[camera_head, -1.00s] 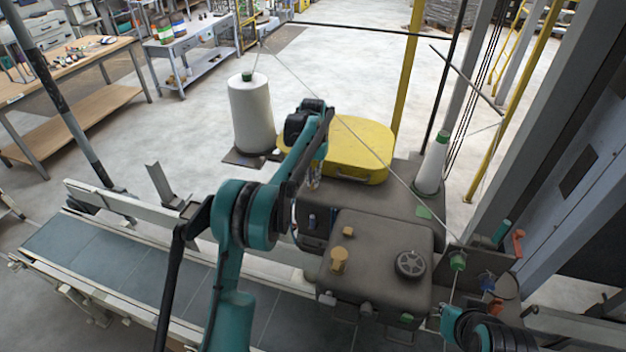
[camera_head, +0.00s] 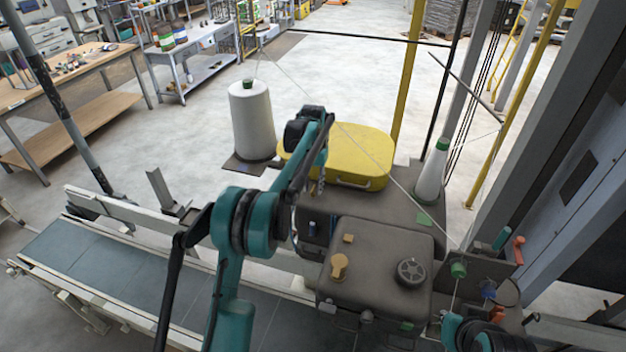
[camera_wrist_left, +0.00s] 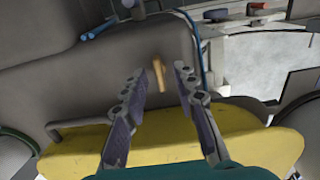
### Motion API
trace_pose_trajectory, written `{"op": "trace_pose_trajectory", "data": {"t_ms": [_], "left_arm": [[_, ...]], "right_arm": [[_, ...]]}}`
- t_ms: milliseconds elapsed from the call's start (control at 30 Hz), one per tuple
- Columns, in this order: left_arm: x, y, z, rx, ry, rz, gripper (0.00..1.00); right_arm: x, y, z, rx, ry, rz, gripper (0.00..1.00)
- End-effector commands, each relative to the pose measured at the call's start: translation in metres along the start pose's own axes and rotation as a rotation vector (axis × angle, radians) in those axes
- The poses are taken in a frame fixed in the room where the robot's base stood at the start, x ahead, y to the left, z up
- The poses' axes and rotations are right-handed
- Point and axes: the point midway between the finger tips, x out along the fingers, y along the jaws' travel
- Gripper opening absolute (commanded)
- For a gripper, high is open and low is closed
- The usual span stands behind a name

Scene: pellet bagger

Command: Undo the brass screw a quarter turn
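The brass-coloured screw (camera_wrist_left: 159,72) shows in the left wrist view as a small, slim upright piece against the grey machine housing. My left gripper (camera_wrist_left: 159,80) is open, with one fingertip on each side of the screw in that view. Gaps show on both sides, and I cannot tell whether the tips reach its depth. In the head view my left gripper (camera_head: 316,186) points down behind the grey machine (camera_head: 380,240), beside the yellow case, and the screw between its fingers cannot be made out. Part of my right arm shows at the lower right; its gripper is not visible.
The yellow case (camera_head: 355,150) lies close beside my left gripper. A brass-coloured knob (camera_head: 339,266) and a black handwheel (camera_head: 411,272) stand on the machine top. White thread cones (camera_head: 252,122) stand nearby, with thread strung across. A conveyor (camera_head: 120,285) runs at the lower left.

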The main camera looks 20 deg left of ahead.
Motion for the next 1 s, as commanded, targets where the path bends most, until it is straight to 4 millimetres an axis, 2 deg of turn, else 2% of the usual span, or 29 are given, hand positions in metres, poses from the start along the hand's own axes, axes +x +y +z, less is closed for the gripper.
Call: {"op": "trace_pose_trajectory", "data": {"t_ms": [167,500,700,1000], "left_arm": [[-0.025,0.000,0.000,0.000,0.000,0.000,0.28],[-0.097,0.000,0.000,0.000,0.000,0.000,0.28],[-0.115,0.000,-0.001,0.000,0.000,0.000,0.28],[-0.118,0.000,0.000,0.000,0.000,0.000,0.28]], "right_arm": [[0.000,0.000,0.000,0.000,0.000,0.000,0.00],[0.000,0.000,0.000,0.000,0.000,0.000,0.00],[0.000,0.000,0.000,0.000,0.000,0.000,0.00],[0.000,0.000,0.000,0.000,0.000,0.000,0.00]]}}
